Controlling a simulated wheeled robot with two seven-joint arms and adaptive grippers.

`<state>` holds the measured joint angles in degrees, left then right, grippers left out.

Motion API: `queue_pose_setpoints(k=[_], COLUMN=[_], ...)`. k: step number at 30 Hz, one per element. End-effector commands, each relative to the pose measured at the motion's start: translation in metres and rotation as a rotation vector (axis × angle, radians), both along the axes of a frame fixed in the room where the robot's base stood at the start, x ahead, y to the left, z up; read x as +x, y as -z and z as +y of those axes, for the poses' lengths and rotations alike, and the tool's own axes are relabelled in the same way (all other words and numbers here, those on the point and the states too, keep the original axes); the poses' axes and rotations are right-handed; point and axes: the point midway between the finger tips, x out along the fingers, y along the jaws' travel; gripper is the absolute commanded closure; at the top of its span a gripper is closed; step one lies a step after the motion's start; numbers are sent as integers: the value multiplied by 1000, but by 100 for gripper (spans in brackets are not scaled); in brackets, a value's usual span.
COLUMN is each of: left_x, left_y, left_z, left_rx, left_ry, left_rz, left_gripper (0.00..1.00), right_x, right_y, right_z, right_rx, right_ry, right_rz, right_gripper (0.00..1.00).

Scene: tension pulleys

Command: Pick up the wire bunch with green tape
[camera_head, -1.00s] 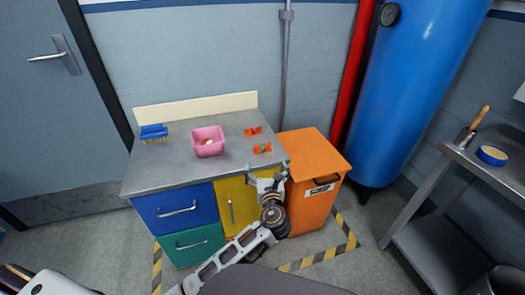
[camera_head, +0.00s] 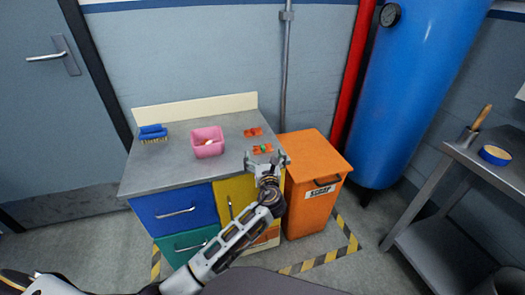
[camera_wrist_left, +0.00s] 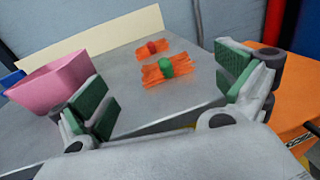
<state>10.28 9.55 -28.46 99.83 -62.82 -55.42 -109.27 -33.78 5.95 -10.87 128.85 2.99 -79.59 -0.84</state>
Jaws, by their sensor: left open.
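The orange wire bunch with green tape (camera_head: 262,149) lies on the grey worktop near its right front edge. It also shows in the left wrist view (camera_wrist_left: 166,69), between and beyond my fingers. A second orange wire bunch with red tape (camera_head: 253,132) lies just behind it, also seen in the left wrist view (camera_wrist_left: 152,50). My left gripper (camera_head: 265,158) is open and empty at the worktop's front edge, just short of the green-taped bunch; its green finger pads (camera_wrist_left: 168,95) stand wide apart. My right gripper is not in view.
A blue brush (camera_head: 153,132) lies at the far left. An orange scrap bin (camera_head: 315,165) stands close by on the right. Worktop around the wires is bare.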

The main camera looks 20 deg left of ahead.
Motion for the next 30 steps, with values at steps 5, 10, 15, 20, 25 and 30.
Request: queue_pose_setpoints(k=[5, 10, 15, 20, 25, 30], left_x=[12, 14, 14, 16, 25, 38], left_y=[1, 1, 1, 2, 4, 8], left_z=[5, 6, 6, 6, 9, 12], left_rx=[-1, -1, 0, 0, -1, -1], left_ry=[1, 0, 0, 0, 0, 0], left_rz=[1, 2, 1, 1, -1, 0], left_gripper=[0, 0, 0, 0, 0, 0], right_x=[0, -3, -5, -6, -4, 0], right_y=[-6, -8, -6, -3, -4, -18], right_z=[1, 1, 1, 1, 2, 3], right_rx=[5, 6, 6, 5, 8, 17], right_ry=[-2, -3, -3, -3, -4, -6], right_rz=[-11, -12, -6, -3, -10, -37], right_gripper=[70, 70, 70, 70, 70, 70])
